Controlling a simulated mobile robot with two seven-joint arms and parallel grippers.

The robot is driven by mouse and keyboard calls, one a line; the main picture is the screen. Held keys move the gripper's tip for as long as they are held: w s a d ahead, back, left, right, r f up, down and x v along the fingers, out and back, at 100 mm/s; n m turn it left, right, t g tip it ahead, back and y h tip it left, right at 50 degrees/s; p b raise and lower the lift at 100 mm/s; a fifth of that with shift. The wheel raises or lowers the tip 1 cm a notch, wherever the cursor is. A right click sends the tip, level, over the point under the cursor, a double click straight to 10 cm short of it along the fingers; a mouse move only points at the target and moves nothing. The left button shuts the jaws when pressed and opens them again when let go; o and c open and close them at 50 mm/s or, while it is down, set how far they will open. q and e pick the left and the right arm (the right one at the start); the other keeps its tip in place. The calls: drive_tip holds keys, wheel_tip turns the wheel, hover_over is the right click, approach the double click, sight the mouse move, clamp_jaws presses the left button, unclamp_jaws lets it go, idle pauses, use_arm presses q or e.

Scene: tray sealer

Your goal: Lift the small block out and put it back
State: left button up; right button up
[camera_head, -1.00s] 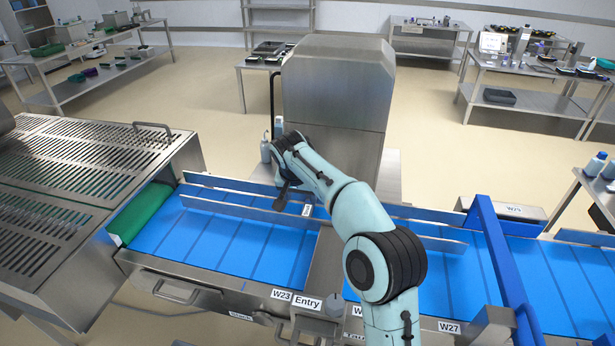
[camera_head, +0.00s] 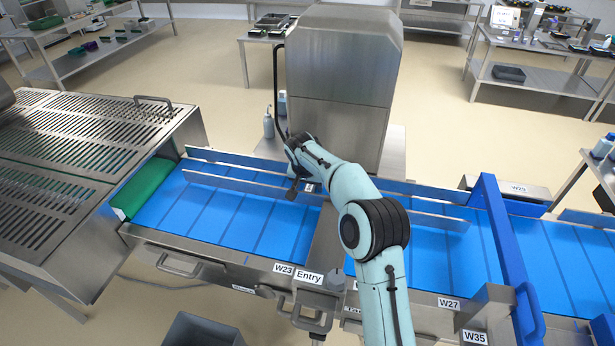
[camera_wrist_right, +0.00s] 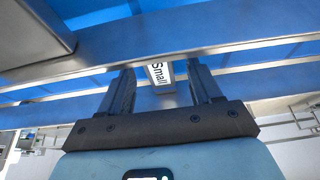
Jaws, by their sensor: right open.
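The small block shows its pale top marked "Small" (camera_wrist_right: 160,72) in the right wrist view, between the two rails of the blue conveyor. In the head view a small pale patch at the same place (camera_head: 309,187) sits just right of my right gripper. My right gripper (camera_head: 292,191) is over the conveyor in front of the steel cabinet. In the right wrist view its two dark fingers are apart, one on each side of the block's label, with nothing gripped. Whether the fingertips reach down beside the block cannot be told. My left gripper is not in view.
Long metal guide rails (camera_head: 230,182) run along the blue belt (camera_head: 222,218). A steel cabinet (camera_head: 337,85) stands behind it. A blue frame (camera_head: 508,255) crosses the belt at right, and a slatted steel cover (camera_head: 70,145) is at left. A grey bin (camera_head: 203,330) is at the bottom.

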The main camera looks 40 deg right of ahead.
sight(309, 186)
drive_tip(key=shift+w+d+f, duration=0.15)
drive_tip(key=shift+d+f, duration=0.05)
drive_tip(key=shift+f, duration=0.5)
drive_tip(key=c, duration=1.1)
drive_tip(key=shift+w+d+r+p, duration=0.15)
drive_tip(key=shift+r+p, duration=0.15)
drive_tip(key=shift+r, duration=0.55)
drive_tip(key=shift+c, duration=0.2)
drive_tip(key=shift+r, duration=0.6)
drive_tip(key=shift+r+p, duration=0.7)
drive_tip(key=shift+r, duration=1.8)
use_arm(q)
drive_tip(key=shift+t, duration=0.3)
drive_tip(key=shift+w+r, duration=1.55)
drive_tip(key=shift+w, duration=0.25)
use_arm(e)
wheel_tip(309, 186, up, 7)
drive_tip(key=shift+r, duration=0.1)
